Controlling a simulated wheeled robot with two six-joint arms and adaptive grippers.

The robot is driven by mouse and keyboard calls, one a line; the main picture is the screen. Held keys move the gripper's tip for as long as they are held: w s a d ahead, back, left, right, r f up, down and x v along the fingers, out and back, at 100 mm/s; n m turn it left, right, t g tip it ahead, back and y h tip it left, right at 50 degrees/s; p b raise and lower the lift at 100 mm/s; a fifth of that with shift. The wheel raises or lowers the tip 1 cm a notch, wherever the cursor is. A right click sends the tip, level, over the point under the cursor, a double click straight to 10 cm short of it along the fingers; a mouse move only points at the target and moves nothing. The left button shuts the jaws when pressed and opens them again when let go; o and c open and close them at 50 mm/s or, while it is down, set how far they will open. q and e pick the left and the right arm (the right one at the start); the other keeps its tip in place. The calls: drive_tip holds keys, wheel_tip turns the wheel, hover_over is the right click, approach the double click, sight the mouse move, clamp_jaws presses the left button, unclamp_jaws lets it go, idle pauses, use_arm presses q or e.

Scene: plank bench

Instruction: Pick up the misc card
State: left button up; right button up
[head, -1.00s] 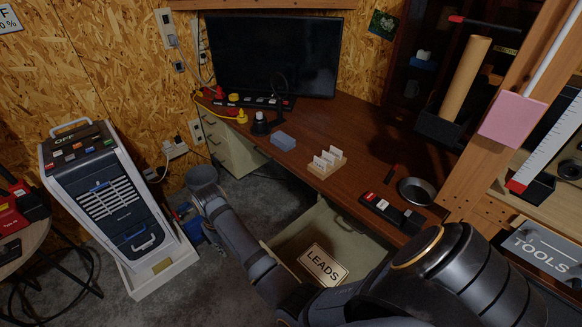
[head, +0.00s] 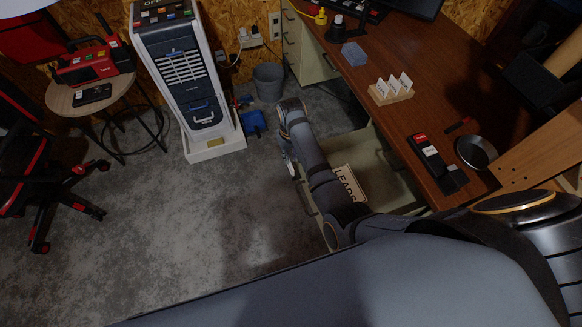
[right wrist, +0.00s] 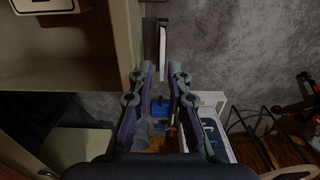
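Several small white upright cards (head: 399,82) stand in a slotted wooden holder (head: 391,97) on the desk. Their print is too small to read, so I cannot tell which one is the misc card. My right gripper (head: 291,162) is low beside the outer edge of the open drawer (head: 388,180), well apart from the cards. In the right wrist view its two fingers (right wrist: 161,72) are apart and hold nothing. A narrow dark-and-white piece (right wrist: 161,47) lies just past the fingertips, by the drawer front; I cannot tell what it is. My left gripper is not in view.
A LEADS sign (head: 346,184) lies in the open drawer. A grey bin (head: 268,82) stands behind.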

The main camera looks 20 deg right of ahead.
sight(291, 168)
wheel_tip(291, 168, down, 5)
drive_tip(key=shift+s+r, duration=0.15)
drive_tip(key=shift+r, duration=0.05)
drive_tip(key=shift+a, duration=0.1)
clamp_jaws()
